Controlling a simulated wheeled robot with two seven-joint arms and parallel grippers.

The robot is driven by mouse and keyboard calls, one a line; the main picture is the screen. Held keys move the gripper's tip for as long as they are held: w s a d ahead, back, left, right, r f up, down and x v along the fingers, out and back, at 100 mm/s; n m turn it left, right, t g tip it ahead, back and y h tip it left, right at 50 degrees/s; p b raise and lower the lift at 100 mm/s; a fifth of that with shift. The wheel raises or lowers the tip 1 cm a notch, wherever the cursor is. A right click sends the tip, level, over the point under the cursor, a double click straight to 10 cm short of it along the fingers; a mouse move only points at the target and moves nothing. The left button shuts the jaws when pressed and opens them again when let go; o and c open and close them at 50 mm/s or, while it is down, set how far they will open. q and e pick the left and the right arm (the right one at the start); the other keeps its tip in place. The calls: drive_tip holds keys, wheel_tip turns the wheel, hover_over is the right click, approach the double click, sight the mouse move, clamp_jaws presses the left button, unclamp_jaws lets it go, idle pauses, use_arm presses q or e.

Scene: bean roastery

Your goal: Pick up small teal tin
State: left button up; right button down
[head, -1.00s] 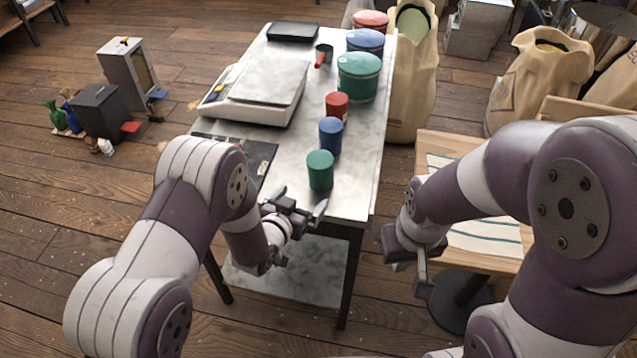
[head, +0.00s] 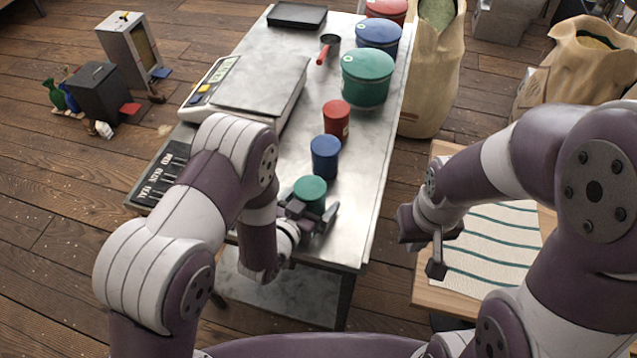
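The small teal tin (head: 310,189) stands upright near the front end of the metal table (head: 345,220). My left gripper (head: 308,212) is low at the tin's near side. Its fingers are spread, one on each side of the tin. The lower part of the tin is partly hidden by the gripper, and I cannot tell whether the fingers touch it. My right gripper (head: 424,242) is open and empty, right of the table and above the wooden side table.
A small blue tin (head: 325,157) stands just behind the teal one, then a small red tin (head: 336,119). Larger green (head: 366,82) and blue (head: 378,38) tins stand farther back. A scale (head: 262,85) is at left. A striped cloth (head: 495,250) lies on the wooden side table.

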use_arm(q)
drive_tip(key=shift+s+r, duration=0.15)
drive_tip(key=shift+s, duration=0.05)
drive_tip(key=shift+v, duration=1)
drive_tip(key=shift+c, duration=1.2)
drive_tip(key=shift+d, duration=0.1)
drive_tip(key=c, duration=0.5)
drive_tip(key=shift+w+d, duration=0.1)
drive_tip(key=shift+w, duration=0.15)
drive_tip(key=c, duration=0.4)
drive_tip(key=shift+w+d, duration=0.1)
use_arm(e)
drive_tip(key=shift+s+a+r, duration=0.15)
drive_tip(key=shift+s+r, duration=0.05)
drive_tip(key=shift+s, duration=0.25)
drive_tip(key=shift+s+a+r, duration=0.1)
drive_tip(key=shift+s+r, duration=0.05)
drive_tip(key=shift+s, duration=0.25)
